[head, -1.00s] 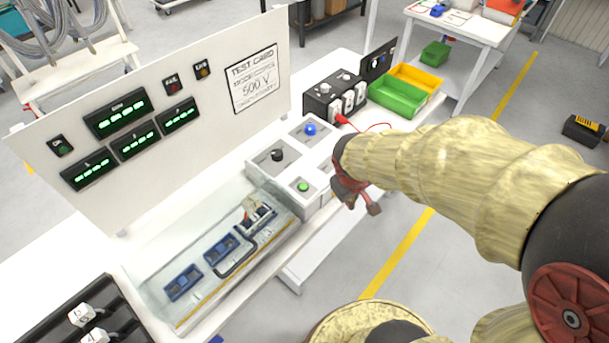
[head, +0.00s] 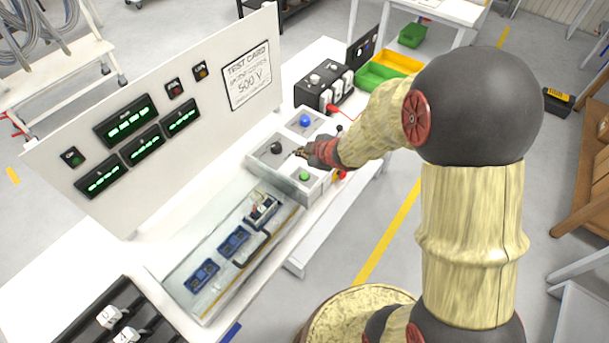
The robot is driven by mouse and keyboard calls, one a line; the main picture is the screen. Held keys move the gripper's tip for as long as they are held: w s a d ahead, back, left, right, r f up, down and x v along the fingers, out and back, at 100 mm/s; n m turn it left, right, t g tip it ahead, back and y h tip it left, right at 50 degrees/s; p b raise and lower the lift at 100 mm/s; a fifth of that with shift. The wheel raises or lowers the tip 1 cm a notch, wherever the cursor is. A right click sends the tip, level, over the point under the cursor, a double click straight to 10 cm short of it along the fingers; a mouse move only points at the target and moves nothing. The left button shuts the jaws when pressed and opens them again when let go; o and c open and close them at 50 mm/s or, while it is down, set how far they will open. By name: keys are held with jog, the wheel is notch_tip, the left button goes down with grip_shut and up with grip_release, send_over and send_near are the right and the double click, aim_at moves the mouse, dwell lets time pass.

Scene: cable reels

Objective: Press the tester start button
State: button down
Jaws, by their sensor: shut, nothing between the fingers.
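The tester's control box (head: 262,158) is a light grey box on the white bench, with several square panels. A green button (head: 304,175) is on its front panel, a black knob (head: 277,146) on the left panel and a blue button (head: 305,121) on the back panel. My gripper (head: 299,153) is shut and empty. It reaches in from the right over the middle of the box, between the black knob and the green button. I cannot tell its height above the box. None of these three controls is covered by it.
The upright display panel (head: 215,100) with green readouts and a 500 V test card stands behind. A clear-covered tray (head: 190,262) with blue connectors lies in front. A black unit (head: 322,88) and green bin (head: 378,84) stand beyond the box.

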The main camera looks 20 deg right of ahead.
aim_at(303, 177)
jog(key=shift+f, duration=0.1)
notch_tip(303, 177, down, 9)
jog(key=b, duration=0.8)
dwell(1.4)
jog(key=shift+f+b, duration=0.2)
jog(key=shift+b, duration=0.2)
jog(key=shift+f+b, duration=0.35)
jog(key=shift+f, duration=0.15)
dwell(0.7)
jog(key=shift+r, duration=0.15)
jog(key=shift+r+p, duration=0.75)
jog(key=shift+p, duration=0.15)
